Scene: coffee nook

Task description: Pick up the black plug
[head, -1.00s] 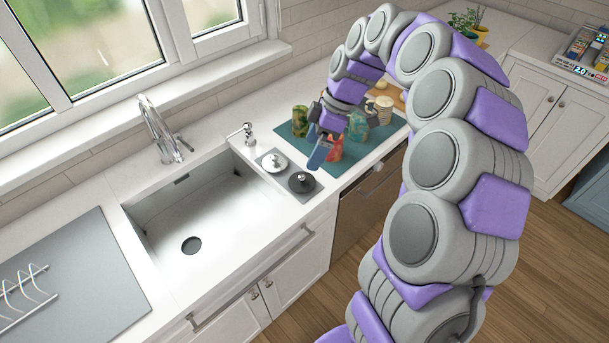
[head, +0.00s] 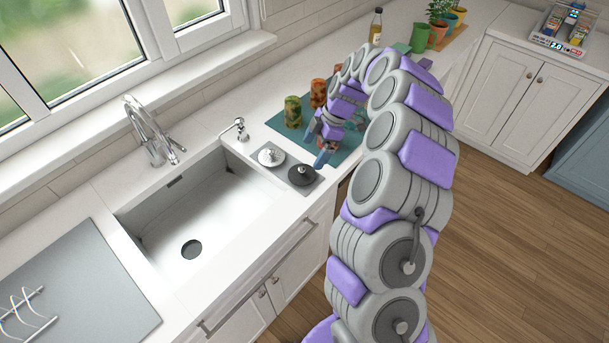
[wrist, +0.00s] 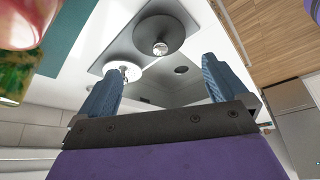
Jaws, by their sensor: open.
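The black plug (head: 302,175) is a dark round disc with a small knob, lying on a grey mat (head: 317,187) by the sink's right edge. In the wrist view the black plug (wrist: 158,30) shows at the top centre, its shiny knob towards me. A white plug (head: 270,154) lies beside it on the same mat, and it also shows in the wrist view (wrist: 117,68). My gripper (head: 319,145) is above and just beyond the black plug. In the wrist view its blue fingers (wrist: 160,65) are wide apart with nothing held between them.
The sink (head: 190,215) lies left of the mat. A soap dispenser (head: 240,128) stands behind the plugs. A green patterned cup (head: 293,112) and an orange patterned cup (head: 318,92) stand on a teal mat (head: 278,124) near my gripper.

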